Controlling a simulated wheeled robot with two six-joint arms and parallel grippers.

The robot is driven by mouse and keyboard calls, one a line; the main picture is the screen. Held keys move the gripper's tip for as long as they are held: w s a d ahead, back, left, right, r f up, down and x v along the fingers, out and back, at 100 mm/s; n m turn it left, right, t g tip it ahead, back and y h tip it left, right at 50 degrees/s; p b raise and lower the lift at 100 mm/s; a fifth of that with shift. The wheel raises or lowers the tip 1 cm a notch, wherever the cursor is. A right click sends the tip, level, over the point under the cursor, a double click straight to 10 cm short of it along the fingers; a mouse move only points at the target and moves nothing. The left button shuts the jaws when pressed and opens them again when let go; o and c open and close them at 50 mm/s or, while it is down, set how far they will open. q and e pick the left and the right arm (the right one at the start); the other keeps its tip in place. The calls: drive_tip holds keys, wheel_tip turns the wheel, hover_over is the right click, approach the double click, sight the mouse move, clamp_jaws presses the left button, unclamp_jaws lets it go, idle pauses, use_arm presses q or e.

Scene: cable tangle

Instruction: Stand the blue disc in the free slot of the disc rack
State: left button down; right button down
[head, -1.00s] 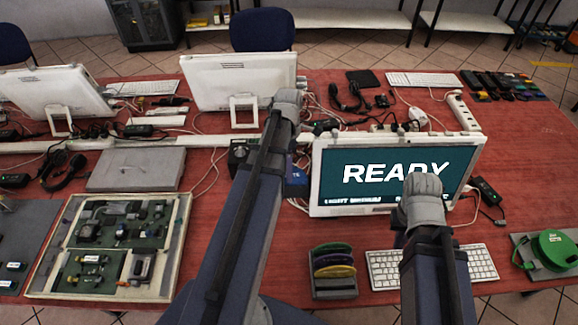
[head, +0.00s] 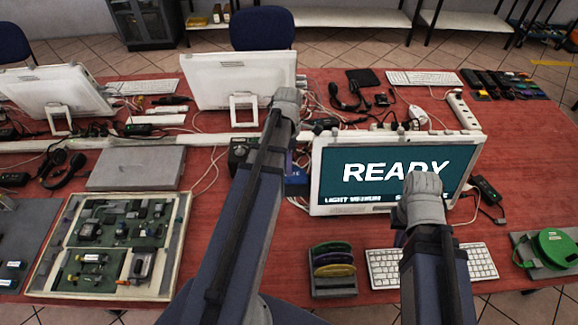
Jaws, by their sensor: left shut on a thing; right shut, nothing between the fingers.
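The disc rack (head: 333,288) is a small dark grey holder at the front of the table, left of the white keyboard. Thin discs stand upright in it: a green one (head: 330,247) at the back, with a purple one and a yellow one (head: 335,270) in front. I cannot make out a free slot. No blue disc shows. My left arm rises from the bottom to a grey joint left of the monitor, and my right arm rises to a grey joint in front of the screen. Neither gripper's fingers show; the arm links hide what lies behind them.
A monitor (head: 345,205) reading READY stands behind the rack, and a keyboard (head: 383,268) lies to its right. A blue box (head: 297,172) is partly hidden behind my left arm. A green reel (head: 553,249) lies far right, a parts tray (head: 183,235) left. Red table surface is bare around the rack.

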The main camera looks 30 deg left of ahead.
use_arm(q)
drive_tip(key=shift+r, duration=0.15)
use_arm(e)
drive_tip(key=shift+r, duration=0.1)
